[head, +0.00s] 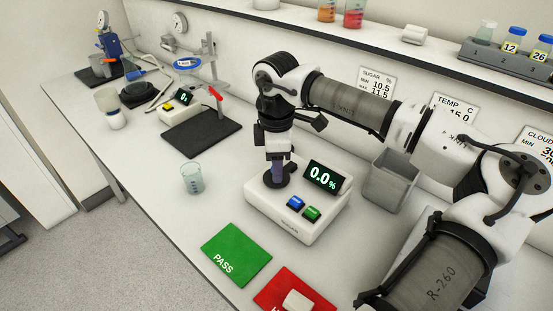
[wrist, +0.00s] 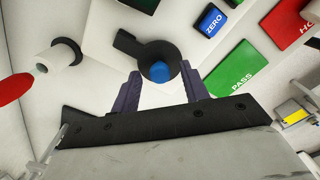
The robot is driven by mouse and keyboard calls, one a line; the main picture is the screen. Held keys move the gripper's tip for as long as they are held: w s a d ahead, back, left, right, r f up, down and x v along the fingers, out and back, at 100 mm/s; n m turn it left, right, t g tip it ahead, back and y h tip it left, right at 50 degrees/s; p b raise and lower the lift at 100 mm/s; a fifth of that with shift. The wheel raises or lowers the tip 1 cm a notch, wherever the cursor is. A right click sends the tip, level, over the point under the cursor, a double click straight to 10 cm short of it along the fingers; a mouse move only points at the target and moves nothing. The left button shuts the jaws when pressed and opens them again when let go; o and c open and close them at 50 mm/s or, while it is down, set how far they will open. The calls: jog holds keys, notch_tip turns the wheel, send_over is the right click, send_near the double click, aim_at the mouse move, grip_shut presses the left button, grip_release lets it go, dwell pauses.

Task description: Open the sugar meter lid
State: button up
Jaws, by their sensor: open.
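The sugar meter (head: 300,222) is a white box with a dark display reading 0.0%, a blue button and a green button. Its round black lid (head: 268,181) lies flat on top at the left and looks shut. My gripper (head: 277,172) points down over the lid. In the wrist view my gripper (wrist: 161,76) is open, with its two dark fingers on either side of the lid's near part. Whether they touch it I cannot tell.
A glass beaker (head: 192,179) stands left of the meter. A green PASS mat (head: 236,254) and a red mat (head: 282,285) with a white block lie in front. A grey bin (head: 389,187) stands behind right. A black mat (head: 203,139) and scale lie further left.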

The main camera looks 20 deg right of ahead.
grip_shut()
